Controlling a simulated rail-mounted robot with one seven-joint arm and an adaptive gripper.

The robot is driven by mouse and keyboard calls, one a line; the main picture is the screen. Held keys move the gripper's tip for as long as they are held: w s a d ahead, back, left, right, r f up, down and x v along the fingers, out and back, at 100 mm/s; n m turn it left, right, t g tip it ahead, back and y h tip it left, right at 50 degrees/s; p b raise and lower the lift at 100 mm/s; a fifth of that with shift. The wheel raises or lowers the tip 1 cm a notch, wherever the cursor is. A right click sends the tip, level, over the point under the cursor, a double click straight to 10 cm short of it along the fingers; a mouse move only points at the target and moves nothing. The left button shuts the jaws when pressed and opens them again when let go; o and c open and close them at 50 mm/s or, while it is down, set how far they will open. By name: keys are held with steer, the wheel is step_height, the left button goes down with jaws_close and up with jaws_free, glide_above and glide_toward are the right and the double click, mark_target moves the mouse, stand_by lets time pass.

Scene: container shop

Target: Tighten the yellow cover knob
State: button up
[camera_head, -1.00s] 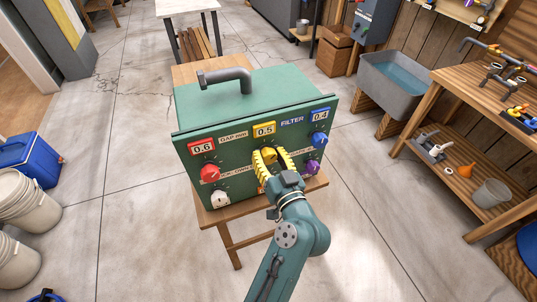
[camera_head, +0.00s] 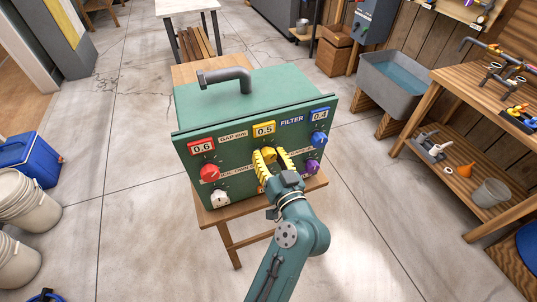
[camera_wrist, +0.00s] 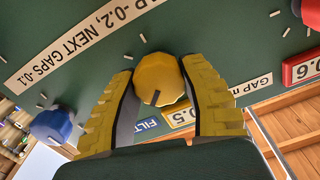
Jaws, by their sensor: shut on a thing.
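The yellow knob (camera_wrist: 158,82) is on the front of the green cabinet (camera_head: 228,140), below a yellow display reading 0.5 (camera_head: 264,129). In the wrist view it sits between my two yellow ribbed fingers, with a dark pointer mark on its face. My gripper (camera_head: 269,155) is shut on the yellow knob, one finger on each side. In the head view my fingers and wrist hide part of the knob.
Beside it on the panel are a red knob (camera_head: 209,172), a blue knob (camera_head: 319,139), a purple knob (camera_head: 312,166) and a white knob (camera_head: 220,198). The cabinet stands on a wooden table (camera_head: 232,222).

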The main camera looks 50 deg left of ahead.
steer(key=shift+m, duration=0.3)
steer(key=m+p, duration=0.1)
steer(key=m, duration=0.1)
steer(key=shift+r+m, duration=0.15)
steer(key=shift+m, duration=0.25)
steer(key=shift+w+m+p, duration=0.1)
steer(key=shift+m+p, duration=1.35)
steer(key=shift+m, duration=1.05)
steer(key=shift+f, duration=0.2)
steer(key=o, duration=1.2)
